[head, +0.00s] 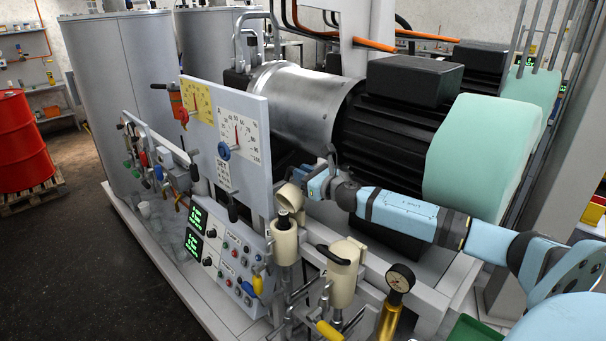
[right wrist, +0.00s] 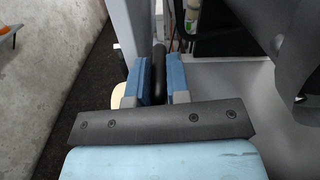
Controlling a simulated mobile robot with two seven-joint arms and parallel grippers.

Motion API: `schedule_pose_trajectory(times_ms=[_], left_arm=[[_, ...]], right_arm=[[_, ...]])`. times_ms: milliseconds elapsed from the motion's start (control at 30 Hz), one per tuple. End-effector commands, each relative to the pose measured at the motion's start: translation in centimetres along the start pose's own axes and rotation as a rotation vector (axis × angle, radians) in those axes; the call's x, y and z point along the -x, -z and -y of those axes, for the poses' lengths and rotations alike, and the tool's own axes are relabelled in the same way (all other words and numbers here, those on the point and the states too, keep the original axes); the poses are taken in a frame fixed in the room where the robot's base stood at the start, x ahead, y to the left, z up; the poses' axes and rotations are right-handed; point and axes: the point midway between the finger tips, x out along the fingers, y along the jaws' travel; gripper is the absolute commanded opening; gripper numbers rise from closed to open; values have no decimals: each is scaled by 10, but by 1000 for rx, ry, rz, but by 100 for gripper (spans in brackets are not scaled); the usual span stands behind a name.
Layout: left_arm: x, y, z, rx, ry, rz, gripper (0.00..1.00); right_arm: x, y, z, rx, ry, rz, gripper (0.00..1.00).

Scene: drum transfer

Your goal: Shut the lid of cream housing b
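A cream housing (head: 285,243) stands at the front edge of the machine. Its cream lid (head: 290,197) is raised, and a dark part stands in its mouth. I cannot read a letter on it. My right gripper (head: 317,186) is at the raised lid, coming from the right. In the right wrist view, the blue fingers (right wrist: 160,82) close on both sides of a black bar-like handle (right wrist: 159,60), and a bit of cream shows left of them. A second cream housing (head: 343,280) stands to the right, its lid down with a black handle on top. My left gripper is out of view.
A gauge panel (head: 238,140) stands close left of the raised lid. A pressure gauge (head: 400,279) on a brass stem stands at the right. A large motor (head: 400,120) lies behind my right arm. A control box (head: 230,262) sits at the lower left.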

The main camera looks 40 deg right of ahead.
Motion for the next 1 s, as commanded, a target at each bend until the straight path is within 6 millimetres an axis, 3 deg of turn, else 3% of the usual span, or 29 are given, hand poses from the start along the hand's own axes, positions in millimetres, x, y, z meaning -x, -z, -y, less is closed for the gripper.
schedule_pose_trajectory(times_ms=[467,1000], left_arm=[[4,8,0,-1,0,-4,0],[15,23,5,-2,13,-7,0]], right_arm=[[0,-3,-11,85,-1,0,0],[0,2,-60,121,-2,0,0]])
